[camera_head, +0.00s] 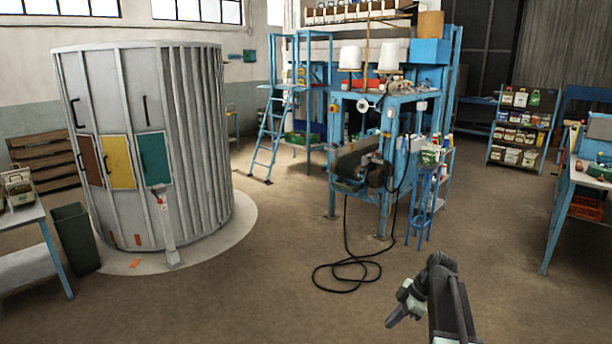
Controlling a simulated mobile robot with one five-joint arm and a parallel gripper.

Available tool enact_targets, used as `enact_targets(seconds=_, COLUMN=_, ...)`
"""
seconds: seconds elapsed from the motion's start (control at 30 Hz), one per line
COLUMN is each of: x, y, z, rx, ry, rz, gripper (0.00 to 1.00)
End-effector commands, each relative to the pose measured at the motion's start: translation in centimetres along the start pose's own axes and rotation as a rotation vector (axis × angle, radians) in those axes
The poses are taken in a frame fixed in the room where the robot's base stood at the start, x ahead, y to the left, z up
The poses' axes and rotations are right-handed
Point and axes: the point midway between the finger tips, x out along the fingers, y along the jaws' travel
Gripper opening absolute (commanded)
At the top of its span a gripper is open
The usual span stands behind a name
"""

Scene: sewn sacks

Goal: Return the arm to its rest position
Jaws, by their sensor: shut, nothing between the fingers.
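My arm rises from the bottom edge of the head view, right of centre, and bends over at its top joint. My gripper (393,318) hangs at the left side of the arm and points down to the left over bare brown floor. Its fingers are shut and hold nothing. Nothing touches the gripper or the arm in this view. The lower part of the arm is cut off by the frame edge.
A grey ribbed cylinder (205,150) stands on a pale disc at left, beside a dark bin (75,238). A blue sewing machine frame (384,190) stands mid-room, its black cable (345,264) looped on the floor. A workbench (556,200) is at right.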

Motion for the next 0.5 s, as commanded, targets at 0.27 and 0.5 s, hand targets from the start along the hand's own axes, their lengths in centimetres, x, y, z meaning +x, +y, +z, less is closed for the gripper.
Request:
enact_targets(seconds=0.27, x=7.6, y=-13.0, z=-11.3, rx=0.494, ry=-0.309, rz=-0.002, gripper=0.00)
enact_targets(seconds=0.5, x=6.3, y=-15.6, z=-8.0, rx=1.152, ry=-0.418, rz=0.237, gripper=0.00)
